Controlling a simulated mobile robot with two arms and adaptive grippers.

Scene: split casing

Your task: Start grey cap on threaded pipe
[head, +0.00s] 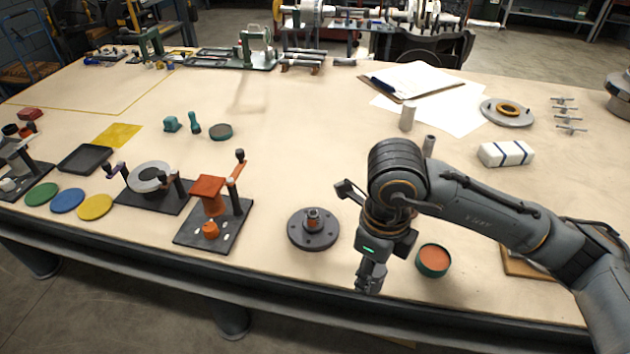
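A dark round flange (300,238) with bolt holes lies near the table's front edge. A short upright pipe stub (313,222) rises from its middle, brownish with a dark top; its thread is too small to make out. I cannot clearly identify the grey cap. My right gripper (357,235) is just right of the flange, its two fingers spread wide apart, and I see nothing between them. It is apart from the pipe stub in the picture. My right arm hides part of the table behind it. My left gripper is not in view.
A light grey cylinder (407,118) and a darker one (429,145) stand behind my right arm. A green tin with orange contents (433,260) is right of my gripper. An orange clamp fixture (209,190) stands left of the flange. The table behind the flange is clear.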

